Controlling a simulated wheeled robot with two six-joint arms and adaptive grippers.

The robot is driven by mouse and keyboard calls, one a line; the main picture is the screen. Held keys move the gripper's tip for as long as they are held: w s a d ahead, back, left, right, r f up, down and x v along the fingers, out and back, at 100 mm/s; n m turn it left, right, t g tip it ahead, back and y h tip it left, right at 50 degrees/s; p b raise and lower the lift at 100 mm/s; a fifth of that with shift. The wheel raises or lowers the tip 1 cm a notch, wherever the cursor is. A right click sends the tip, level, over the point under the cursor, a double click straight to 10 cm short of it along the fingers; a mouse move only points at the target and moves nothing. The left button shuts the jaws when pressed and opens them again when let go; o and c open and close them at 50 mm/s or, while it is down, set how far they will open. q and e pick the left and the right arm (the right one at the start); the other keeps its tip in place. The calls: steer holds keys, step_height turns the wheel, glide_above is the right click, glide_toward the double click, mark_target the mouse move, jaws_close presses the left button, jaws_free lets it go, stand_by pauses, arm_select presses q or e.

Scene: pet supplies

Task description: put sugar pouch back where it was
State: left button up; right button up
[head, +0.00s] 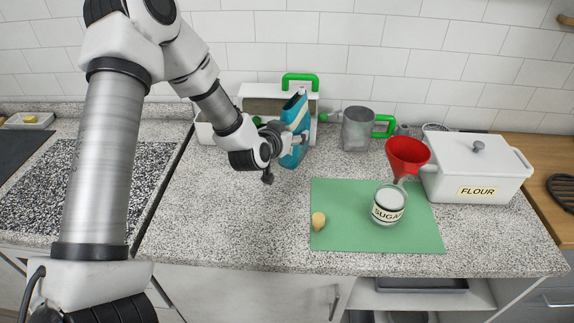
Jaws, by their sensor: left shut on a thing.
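The blue sugar pouch (296,112) is upright and slightly tilted near the back of the counter, just in front of a white holder (222,134). My left gripper (292,143) is shut on the pouch's lower part, coming from the left and partly hiding it. I cannot tell whether the pouch's base touches the counter or the holder. A glass jar labelled SUGAR (388,204), with white contents, stands on a green mat (340,243). My right gripper is not in view.
A metal jug (357,129) with a green handle stands at the back. A small tan object (318,221) lies on the mat. The counter left of the mat is clear.

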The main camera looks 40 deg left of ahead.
mark_target(291, 155)
arm_select(q)
step_height(291, 155, down, 7)
steer(key=shift+w+r+p, duration=0.1)
steer(key=shift+w+p, duration=0.05)
steer(key=shift+p, duration=0.35)
steer(key=shift+f, duration=0.4)
steer(key=o, duration=1.3)
steer(key=shift+r, duration=0.25)
steer(key=b+v, duration=0.1)
steer(key=v, duration=1.1)
steer(key=shift+f+b, duration=0.1)
steer(key=shift+b, duration=0.25)
